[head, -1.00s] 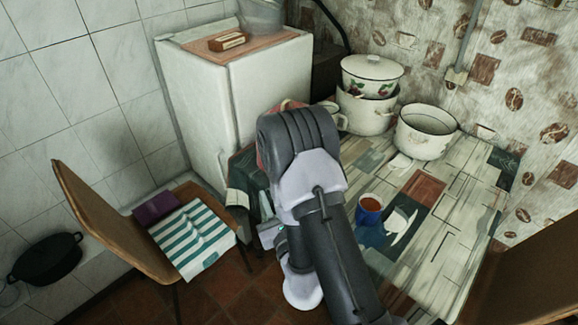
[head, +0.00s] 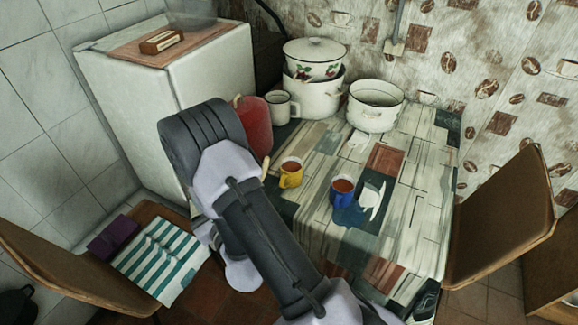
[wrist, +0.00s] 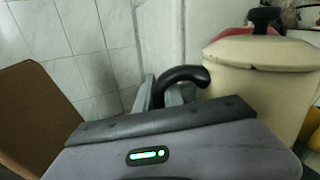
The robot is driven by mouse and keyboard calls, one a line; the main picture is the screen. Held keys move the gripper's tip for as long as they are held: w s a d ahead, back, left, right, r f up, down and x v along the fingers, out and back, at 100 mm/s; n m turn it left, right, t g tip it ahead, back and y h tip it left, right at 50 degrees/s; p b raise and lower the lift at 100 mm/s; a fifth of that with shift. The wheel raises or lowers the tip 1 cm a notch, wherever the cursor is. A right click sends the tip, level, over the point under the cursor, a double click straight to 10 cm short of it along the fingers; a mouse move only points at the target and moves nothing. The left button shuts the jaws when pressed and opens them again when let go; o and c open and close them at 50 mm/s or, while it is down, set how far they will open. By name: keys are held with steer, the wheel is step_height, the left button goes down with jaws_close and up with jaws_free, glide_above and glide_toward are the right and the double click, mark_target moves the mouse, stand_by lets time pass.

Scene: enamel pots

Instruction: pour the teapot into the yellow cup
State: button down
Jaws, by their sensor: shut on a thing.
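The yellow cup (head: 291,174) stands upright on the table, with reddish-brown inside it. The cream teapot (wrist: 258,85) fills the right of the wrist view and looks about upright, with a dark knob on its lid. My gripper (wrist: 165,92) is shut on the teapot's black handle (wrist: 188,74). In the head view my arm hides the gripper and most of the teapot. A thin cream piece, apparently its spout (head: 264,168), shows just left of the yellow cup; whether they touch I cannot tell.
A blue cup (head: 343,190) with brown inside stands right of the yellow cup. Behind are a red vessel (head: 256,126), a white mug (head: 279,106), stacked enamel pots (head: 314,94) and an open white pot (head: 375,107). Chairs flank the table (head: 410,190); its right part is clear.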

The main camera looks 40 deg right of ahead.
steer(key=w+d+f+m+h+b, duration=0.1)
steer(key=w+d+f+h+b, duration=0.1)
steer(key=w+d+f, duration=0.2)
steer(key=shift+w+d+f+m, duration=0.2)
steer(key=shift+w+d+m, duration=0.2)
steer(key=shift+w, duration=0.7)
steer(key=shift+r, duration=0.1)
steer(key=s+d+r+m+p, duration=0.1)
steer(key=d+r+m+p, duration=0.3)
steer(key=r, duration=0.6)
steer(key=shift+s+d+m, duration=0.15)
steer(key=shift+d+m, duration=0.45)
steer(key=shift+m, duration=0.3)
steer(key=shift+s+d+r+m+p, duration=0.15)
steer(key=shift+d+r+m+p, duration=0.4)
steer(key=shift+d+r+p, duration=0.3)
steer(key=shift+s+d+r+m+p, duration=0.15)
steer(key=shift+d+r+m+p, duration=0.45)
steer(key=shift+r, duration=0.35)
stand_by(0.7)
